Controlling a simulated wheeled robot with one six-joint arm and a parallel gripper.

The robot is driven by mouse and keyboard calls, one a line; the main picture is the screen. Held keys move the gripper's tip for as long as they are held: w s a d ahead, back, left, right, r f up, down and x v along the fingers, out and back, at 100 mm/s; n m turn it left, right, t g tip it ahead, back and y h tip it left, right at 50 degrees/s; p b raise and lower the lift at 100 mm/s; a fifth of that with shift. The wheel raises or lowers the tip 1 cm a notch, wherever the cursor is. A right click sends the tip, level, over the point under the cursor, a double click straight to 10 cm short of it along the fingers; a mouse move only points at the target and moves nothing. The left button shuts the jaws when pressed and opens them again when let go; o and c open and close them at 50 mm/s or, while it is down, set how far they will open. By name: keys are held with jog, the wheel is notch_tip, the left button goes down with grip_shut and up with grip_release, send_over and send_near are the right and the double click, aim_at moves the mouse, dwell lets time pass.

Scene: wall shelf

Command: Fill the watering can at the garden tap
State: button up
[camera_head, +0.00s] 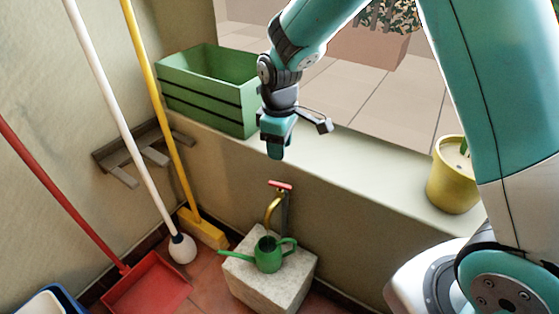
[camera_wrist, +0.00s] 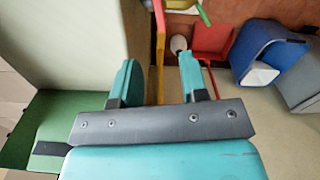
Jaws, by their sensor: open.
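The green watering can (camera_head: 268,254) stands upright on a pale stone block (camera_head: 262,287) low against the wall, its spout to the left and its handle to the right. The brass garden tap (camera_head: 273,207) with a red handle (camera_head: 280,186) rises just behind it. In the head view the can is close below the tap; I cannot tell whether it is exactly under the outlet. My gripper (camera_head: 300,140) is well above the tap, near the ledge. In the wrist view my gripper (camera_wrist: 160,75) has its two teal fingers apart with nothing between them.
A green crate (camera_head: 210,85) and a yellow pot (camera_head: 453,180) stand on the ledge (camera_head: 370,165). A yellow broom (camera_head: 165,105), a white-handled brush (camera_head: 182,247) and a red dustpan (camera_head: 147,285) stand at left.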

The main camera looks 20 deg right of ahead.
notch_tip(320, 180, up, 6)
jog(key=shift+f+p, duration=0.15)
jog(key=shift+p, duration=0.25)
